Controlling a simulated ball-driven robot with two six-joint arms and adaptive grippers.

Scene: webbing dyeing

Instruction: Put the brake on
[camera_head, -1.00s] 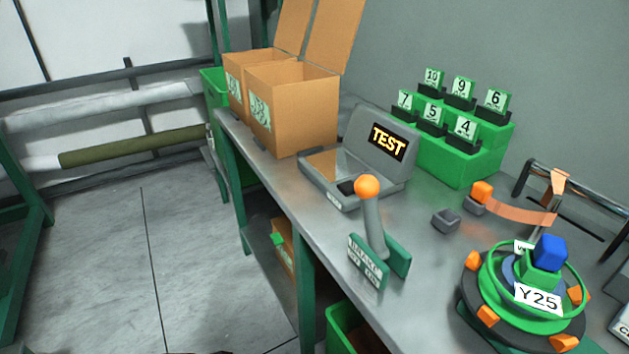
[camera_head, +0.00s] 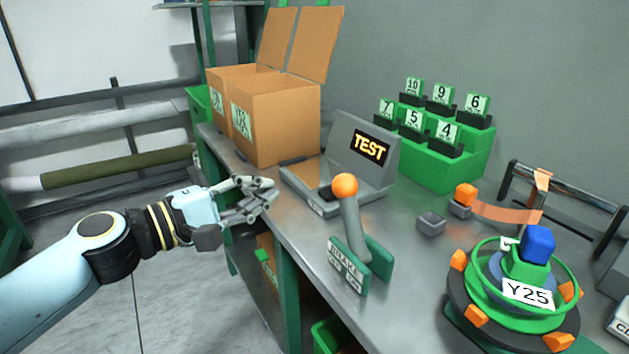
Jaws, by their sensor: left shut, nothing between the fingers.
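The brake lever (camera_head: 355,232) has a grey shaft and an orange ball knob (camera_head: 344,186). It stands between green plates at the front edge of the bench, leaning slightly with its knob toward the left. A label plate (camera_head: 347,264) on its front seems to read "BRAKE"; the small text is hard to read. My left gripper (camera_head: 270,192) is shut and empty, to the left of the knob and apart from it, near the bench's front edge. My right gripper is not in view.
A grey tester (camera_head: 352,160) showing "TEST" stands behind the lever. Open cardboard boxes (camera_head: 275,125) stand at the far left of the bench. A green rack (camera_head: 440,165) with numbered cards is at the back. A round green fixture (camera_head: 515,290) labelled Y25 is at right.

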